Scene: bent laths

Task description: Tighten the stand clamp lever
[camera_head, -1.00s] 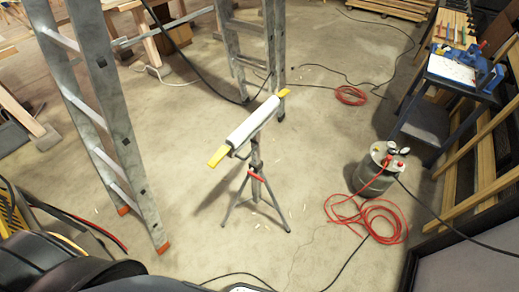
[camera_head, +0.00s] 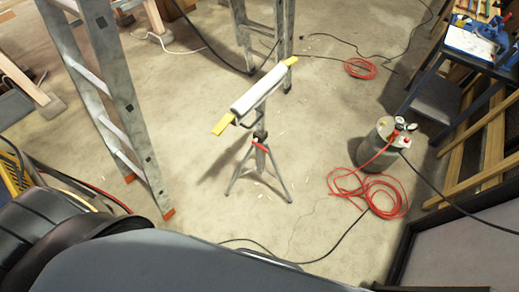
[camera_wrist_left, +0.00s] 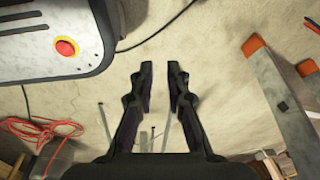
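The stand (camera_head: 263,157) is a grey tripod with a white roller (camera_head: 258,90) on top, yellow at both ends. Its red clamp lever (camera_head: 260,146) sits on the column where the legs meet, in the head view. My left gripper (camera_wrist_left: 160,72) shows only in the left wrist view; its dark fingers are apart with nothing seen between them. Thin grey legs, likely the stand's (camera_wrist_left: 166,130), show near and beyond the fingers, but the lever cannot be made out there. My right gripper is in neither view.
A metal ladder (camera_head: 120,105) with orange feet stands left of the stand. Bare floor surrounds the stand.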

